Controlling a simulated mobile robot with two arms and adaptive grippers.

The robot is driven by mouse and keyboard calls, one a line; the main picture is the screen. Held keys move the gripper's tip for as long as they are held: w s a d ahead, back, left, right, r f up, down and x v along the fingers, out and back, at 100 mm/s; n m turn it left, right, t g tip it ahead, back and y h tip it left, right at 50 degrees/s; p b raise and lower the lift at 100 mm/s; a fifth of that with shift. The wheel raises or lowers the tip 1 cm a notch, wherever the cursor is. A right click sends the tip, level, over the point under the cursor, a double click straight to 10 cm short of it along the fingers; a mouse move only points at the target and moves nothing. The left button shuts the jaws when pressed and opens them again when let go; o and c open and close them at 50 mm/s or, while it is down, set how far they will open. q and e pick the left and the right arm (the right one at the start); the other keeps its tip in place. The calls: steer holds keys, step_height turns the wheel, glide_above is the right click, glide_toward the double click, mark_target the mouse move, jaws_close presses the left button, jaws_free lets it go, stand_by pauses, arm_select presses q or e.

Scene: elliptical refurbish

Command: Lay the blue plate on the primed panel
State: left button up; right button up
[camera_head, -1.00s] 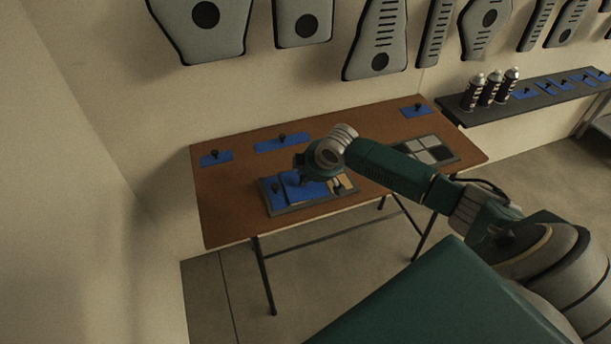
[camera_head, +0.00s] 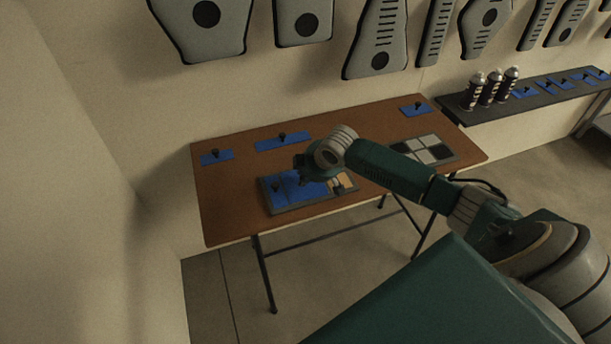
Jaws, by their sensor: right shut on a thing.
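The panel (camera_head: 275,211) lies near the front edge of the brown table, a grey-rimmed board with blue over its left and middle and a tan part at its right. One blue plate with a dark knob (camera_head: 273,196) sits on its left part. My right gripper (camera_head: 304,183) is over the middle of the panel, pointing down, shut on a blue plate (camera_head: 308,191). That plate is level with the panel, side by side with the left one; I cannot tell whether it touches the surface. The arm hides part of the panel. My left gripper is not in view.
Other blue plates with knobs lie at the table's back left (camera_head: 216,157), back middle (camera_head: 283,141) and back right (camera_head: 415,109). A board with grey and dark squares (camera_head: 429,150) lies at the right. A shelf (camera_head: 462,115) holds spray cans (camera_head: 473,92) and more blue plates.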

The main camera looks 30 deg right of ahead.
steer(key=shift+s+f, duration=0.2)
steer(key=shift+f, duration=0.1)
steer(key=o, duration=0.9)
steer(key=shift+w, duration=0.1)
